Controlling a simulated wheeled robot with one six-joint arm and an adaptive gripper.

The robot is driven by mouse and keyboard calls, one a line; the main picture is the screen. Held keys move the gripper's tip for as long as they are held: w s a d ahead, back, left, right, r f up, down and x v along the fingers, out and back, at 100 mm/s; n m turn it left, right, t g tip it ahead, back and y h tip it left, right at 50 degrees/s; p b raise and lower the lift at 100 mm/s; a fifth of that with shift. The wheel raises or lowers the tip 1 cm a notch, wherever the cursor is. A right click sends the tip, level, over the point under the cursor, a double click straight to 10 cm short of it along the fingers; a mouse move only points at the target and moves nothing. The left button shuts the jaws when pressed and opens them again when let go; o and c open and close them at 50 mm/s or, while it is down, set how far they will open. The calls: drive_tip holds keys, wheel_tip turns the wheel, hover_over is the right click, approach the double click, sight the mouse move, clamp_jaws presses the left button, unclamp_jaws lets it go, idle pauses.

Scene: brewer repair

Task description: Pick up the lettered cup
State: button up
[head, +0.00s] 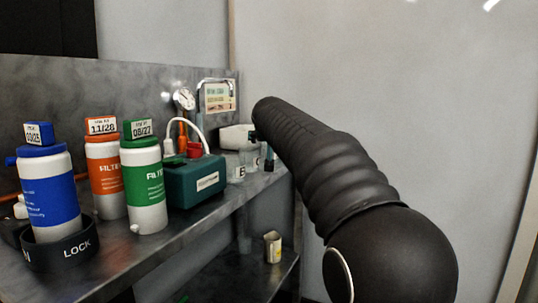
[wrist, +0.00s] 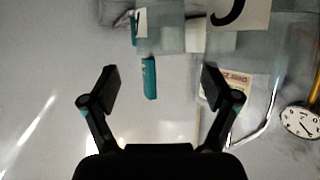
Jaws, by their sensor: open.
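In the head view, small clear cups with black letters stand at the far end of the counter. One (head: 240,172) shows what looks like an E, and another (head: 259,162) shows a curved letter like a C. In the wrist view, a translucent cup (wrist: 168,38) with a white label is beyond my fingertips at the top, and part of a large curved black letter (wrist: 230,10) shows at the top edge. I cannot match these cups surely between views. My gripper (wrist: 161,82) is open, with nothing between its fingers. My arm hides most of it in the head view.
A narrow teal piece (wrist: 149,78) lies beyond the fingers. A dial gauge (wrist: 302,122) is at right. A green box (head: 195,182) and blue (head: 47,195), orange (head: 107,180) and green (head: 145,185) labelled bottles line the counter. A small container (head: 272,246) sits on the lower shelf.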

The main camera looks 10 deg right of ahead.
drive_tip(key=shift+p+x, duration=0.35)
drive_tip(key=shift+x, duration=2.4)
drive_tip(key=shift+a+f, duration=0.15)
drive_tip(key=c, duration=1.3)
